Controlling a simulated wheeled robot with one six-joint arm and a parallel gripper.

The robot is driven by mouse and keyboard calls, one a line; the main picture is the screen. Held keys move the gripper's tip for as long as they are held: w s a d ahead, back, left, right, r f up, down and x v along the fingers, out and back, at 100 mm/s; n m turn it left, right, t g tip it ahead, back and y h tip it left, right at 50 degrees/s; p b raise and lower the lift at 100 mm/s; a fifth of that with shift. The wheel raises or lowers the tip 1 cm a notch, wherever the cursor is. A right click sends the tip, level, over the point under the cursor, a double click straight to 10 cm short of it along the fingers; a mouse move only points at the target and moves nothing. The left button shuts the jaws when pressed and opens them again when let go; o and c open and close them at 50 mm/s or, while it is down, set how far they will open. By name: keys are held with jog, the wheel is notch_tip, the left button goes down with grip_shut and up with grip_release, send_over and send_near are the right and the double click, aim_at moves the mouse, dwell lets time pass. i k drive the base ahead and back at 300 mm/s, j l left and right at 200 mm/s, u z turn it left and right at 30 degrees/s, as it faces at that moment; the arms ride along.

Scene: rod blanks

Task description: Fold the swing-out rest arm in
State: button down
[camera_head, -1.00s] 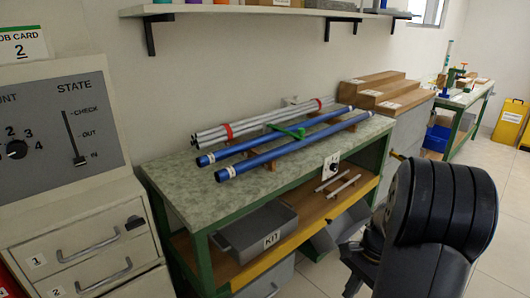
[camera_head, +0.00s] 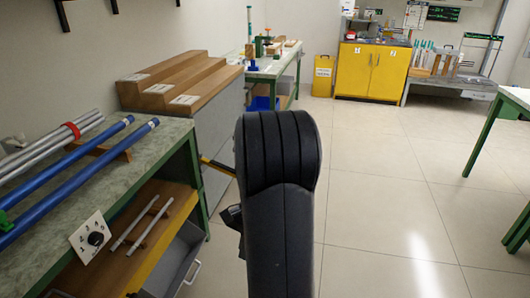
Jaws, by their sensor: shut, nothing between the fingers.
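A short yellow bar with a dark end (camera_head: 217,166) sticks out to the right past the end of the green-framed bench, in front of the grey stepped cabinet. It may be the swing-out rest arm, but I cannot be sure. Its right end is hidden behind my black arm, so I cannot tell how far it reaches or whether it touches my arm. My gripper is not in view; only the thick black upper part of my arm shows in the middle.
Blue rods (camera_head: 77,185) and silver rods with a red band (camera_head: 60,138) lie on the bench top (camera_head: 165,135). A dial plate (camera_head: 91,237) is on its front. Wooden steps (camera_head: 177,80) top the grey cabinet. A yellow cabinet (camera_head: 372,70) stands far back. The tiled floor (camera_head: 400,200) to the right is clear.

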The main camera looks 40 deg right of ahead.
aim_at(227, 170)
jog(key=i+l, duration=0.45)
jog(key=l, duration=0.2)
jog(key=i+l+z, duration=0.1)
jog(key=i+l, duration=0.35)
jog(key=l, duration=0.2)
jog(key=i+l, duration=0.45)
jog(key=l, duration=0.15)
jog(key=z, duration=0.05)
